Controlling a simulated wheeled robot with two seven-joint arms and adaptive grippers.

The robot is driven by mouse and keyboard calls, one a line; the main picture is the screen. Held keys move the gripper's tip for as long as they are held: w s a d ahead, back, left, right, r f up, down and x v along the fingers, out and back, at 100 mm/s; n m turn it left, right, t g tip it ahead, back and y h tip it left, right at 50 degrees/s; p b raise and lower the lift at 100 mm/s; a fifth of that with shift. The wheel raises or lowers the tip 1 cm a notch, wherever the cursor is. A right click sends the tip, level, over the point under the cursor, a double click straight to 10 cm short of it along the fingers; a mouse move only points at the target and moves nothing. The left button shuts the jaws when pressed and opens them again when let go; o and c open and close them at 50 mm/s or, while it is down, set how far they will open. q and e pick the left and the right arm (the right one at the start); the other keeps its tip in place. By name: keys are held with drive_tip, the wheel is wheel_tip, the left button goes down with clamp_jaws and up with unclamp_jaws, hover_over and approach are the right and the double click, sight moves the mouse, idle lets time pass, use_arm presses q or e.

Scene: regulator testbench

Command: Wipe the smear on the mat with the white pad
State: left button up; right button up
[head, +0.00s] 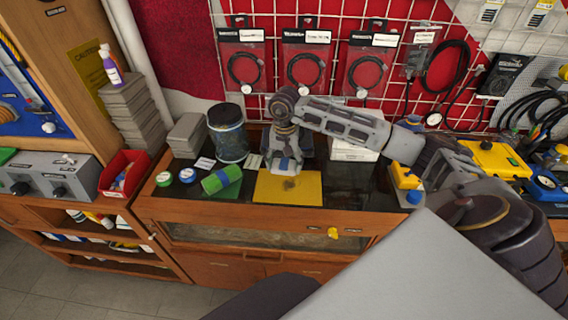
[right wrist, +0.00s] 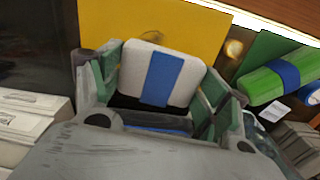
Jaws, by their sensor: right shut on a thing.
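The yellow mat (head: 304,191) lies on the dark bench top near its front edge; it also shows in the right wrist view (right wrist: 205,30). A dark smear (head: 289,184) is on the mat, and part of it shows just beyond the pad in the right wrist view (right wrist: 153,38). My right gripper (head: 286,166) points down at the mat's back edge. It is shut on the white pad (right wrist: 136,72), which has a blue band across it. I cannot tell whether the pad touches the mat. My left gripper is not in view.
A white box (head: 352,147) is at the back right. Bare dark bench lies right of the mat.

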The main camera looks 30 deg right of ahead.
drive_tip(key=shift+a+n, duration=0.2)
drive_tip(key=shift+n, duration=0.1)
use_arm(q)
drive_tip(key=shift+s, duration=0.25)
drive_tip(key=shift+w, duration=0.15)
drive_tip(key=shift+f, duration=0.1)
use_arm(e)
drive_tip(key=shift+f, duration=0.1)
